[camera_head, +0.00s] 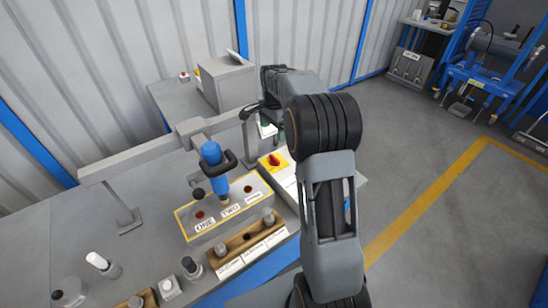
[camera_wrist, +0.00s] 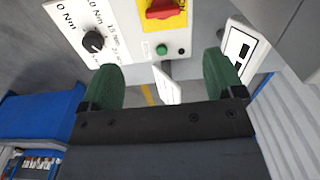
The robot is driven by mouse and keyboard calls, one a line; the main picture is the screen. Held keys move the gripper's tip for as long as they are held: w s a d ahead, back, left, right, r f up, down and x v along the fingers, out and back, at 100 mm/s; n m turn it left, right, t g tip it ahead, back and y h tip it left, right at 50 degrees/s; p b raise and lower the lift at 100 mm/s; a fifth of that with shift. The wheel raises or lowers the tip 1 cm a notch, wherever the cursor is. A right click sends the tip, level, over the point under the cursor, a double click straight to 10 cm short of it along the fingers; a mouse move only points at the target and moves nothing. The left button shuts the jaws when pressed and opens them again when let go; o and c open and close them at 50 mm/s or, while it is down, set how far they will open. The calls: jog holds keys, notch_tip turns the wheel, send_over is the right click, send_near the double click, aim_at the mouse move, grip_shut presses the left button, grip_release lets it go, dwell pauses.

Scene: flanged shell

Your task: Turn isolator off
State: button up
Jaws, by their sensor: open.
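The isolator is a red rotary switch (camera_wrist: 163,9) on a yellow plate, at the top edge of the wrist view and partly cut off. In the head view the red switch (camera_head: 273,160) sits on a light panel just right of the numbered block. My gripper (camera_wrist: 163,75) has two green fingers spread wide apart, with nothing held between them. The switch lies beyond the fingertips, apart from them. In the head view the gripper is mostly hidden behind my arm. The switch handle's exact angle is hard to tell.
A black torque dial (camera_wrist: 93,41) and a green button (camera_wrist: 161,49) share the white panel. A white tab (camera_wrist: 167,85) shows between the fingers. A blue tool (camera_head: 212,158) on a grey arm stands over the numbered block (camera_head: 190,226). Open floor (camera_head: 430,180) lies right.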

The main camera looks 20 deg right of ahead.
aim_at(274, 157)
jog(key=f, duration=1.4)
jog(key=shift+w+d+f, duration=0.15)
jog(key=shift+w+d, duration=0.05)
jog(key=shift+w, duration=0.05)
jog(key=shift+c, duration=0.5)
jog(key=c, duration=0.8)
